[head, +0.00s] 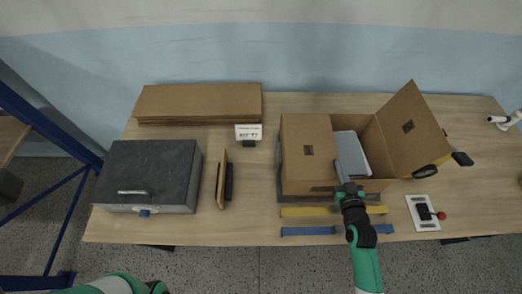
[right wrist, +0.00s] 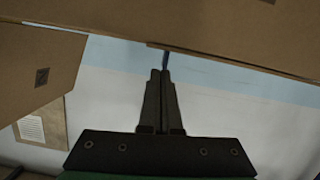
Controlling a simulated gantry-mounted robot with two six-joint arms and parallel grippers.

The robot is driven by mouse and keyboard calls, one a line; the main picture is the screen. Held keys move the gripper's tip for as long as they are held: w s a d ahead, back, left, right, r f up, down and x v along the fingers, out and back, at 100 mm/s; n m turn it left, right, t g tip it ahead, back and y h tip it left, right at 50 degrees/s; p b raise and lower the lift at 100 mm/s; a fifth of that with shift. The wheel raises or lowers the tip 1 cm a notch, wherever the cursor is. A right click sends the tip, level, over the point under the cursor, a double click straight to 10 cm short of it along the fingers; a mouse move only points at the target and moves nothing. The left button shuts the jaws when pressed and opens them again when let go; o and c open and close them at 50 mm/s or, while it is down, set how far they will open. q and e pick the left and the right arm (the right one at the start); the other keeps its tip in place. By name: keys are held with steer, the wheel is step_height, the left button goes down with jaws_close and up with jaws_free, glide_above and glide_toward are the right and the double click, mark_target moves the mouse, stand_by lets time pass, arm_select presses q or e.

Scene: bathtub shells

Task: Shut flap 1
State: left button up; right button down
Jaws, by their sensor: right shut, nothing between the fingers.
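An open-topped cardboard box (head: 352,186) stands right of centre on the table. Its left flap (head: 300,165) lies nearly flat over the left part of the opening and bears a dark square mark. Its right flap (head: 415,128) stands up, tilted out to the right, with a similar mark. I cannot read which is flap 1. My right gripper (head: 338,164) is over the opening, between the flaps; its fingers (right wrist: 161,74) are shut and empty. Cardboard panels (right wrist: 45,65) flank them in the right wrist view. My left gripper is out of frame.
A grey item (head: 351,152) lies inside the box. Yellow (head: 305,211) and blue (head: 308,231) strips lie in front. A switch plate (head: 422,212) is at right. A dark metal case (head: 150,172), flat cardboard (head: 195,102) and an upright board (head: 222,180) are left.

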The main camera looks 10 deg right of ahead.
stand_by(0.5)
step_height(320, 180, up, 6)
steer(key=p, duration=0.5)
steer(key=shift+f, duration=0.25)
steer(key=shift+s+a+f+b, duration=0.15)
steer(key=shift+s+f+b, duration=0.1)
steer(key=shift+s, duration=0.35)
steer(key=shift+s+a+f+b, duration=0.1)
steer(key=shift+s+b, duration=0.15)
steer(key=shift+s, duration=0.3)
steer(key=v, duration=0.7)
steer(key=shift+s, duration=0.35)
